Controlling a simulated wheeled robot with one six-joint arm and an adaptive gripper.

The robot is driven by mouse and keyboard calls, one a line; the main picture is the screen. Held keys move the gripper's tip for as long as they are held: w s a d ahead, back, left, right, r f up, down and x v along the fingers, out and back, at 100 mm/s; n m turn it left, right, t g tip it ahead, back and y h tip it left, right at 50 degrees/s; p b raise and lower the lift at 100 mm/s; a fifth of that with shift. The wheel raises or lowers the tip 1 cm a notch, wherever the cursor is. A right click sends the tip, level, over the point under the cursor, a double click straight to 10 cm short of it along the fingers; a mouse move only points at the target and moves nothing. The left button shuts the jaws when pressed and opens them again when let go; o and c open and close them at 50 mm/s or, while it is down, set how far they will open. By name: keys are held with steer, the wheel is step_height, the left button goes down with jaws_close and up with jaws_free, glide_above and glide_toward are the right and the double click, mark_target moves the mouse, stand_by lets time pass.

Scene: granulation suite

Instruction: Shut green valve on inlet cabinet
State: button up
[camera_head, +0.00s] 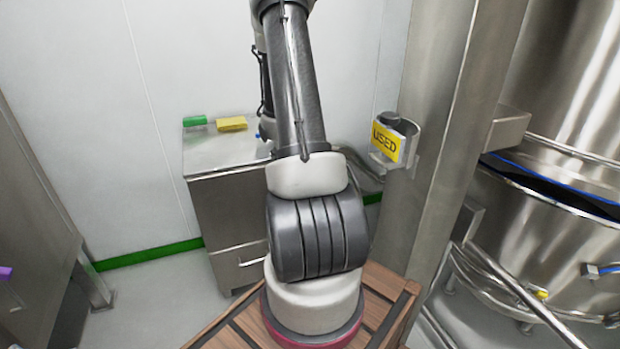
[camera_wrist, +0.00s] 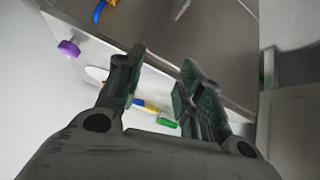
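My gripper (camera_wrist: 160,82) shows in the wrist view with its two dark fingers spread apart and nothing held between them. Beyond the fingers, low in the gap, is a small green piece (camera_wrist: 167,122) beside a small yellow and blue piece. I cannot tell whether this green piece is a valve handle. In the head view my arm rises in the middle and its gripper end is out of sight. No green valve can be clearly made out there, and the arm covers part of the steel cabinet (camera_head: 232,212).
On the cabinet top lie a green block (camera_head: 195,120) and a yellow block (camera_head: 231,124). A purple knob (camera_wrist: 69,48) shows at the left in the wrist view.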

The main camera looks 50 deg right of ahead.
steer(key=s+d+f+m+t+h, duration=0.1)
steer(key=s+d+f, duration=0.2)
steer(key=f, duration=0.6)
steer(key=s+d+f+m+t, duration=0.1)
steer(key=s+d+f+t, duration=0.2)
steer(key=f, duration=0.6)
step_height(320, 180, up, 4)
steer(key=s+d+m+t+h, duration=0.1)
steer(key=s+d+t+h, duration=0.2)
steer(key=t+h, duration=0.1)
steer(key=x, duration=0.7)
steer(key=shift+w+a+r, duration=0.1)
steer(key=shift+w+r, duration=0.1)
steer(key=shift+w, duration=0.05)
jaws_close()
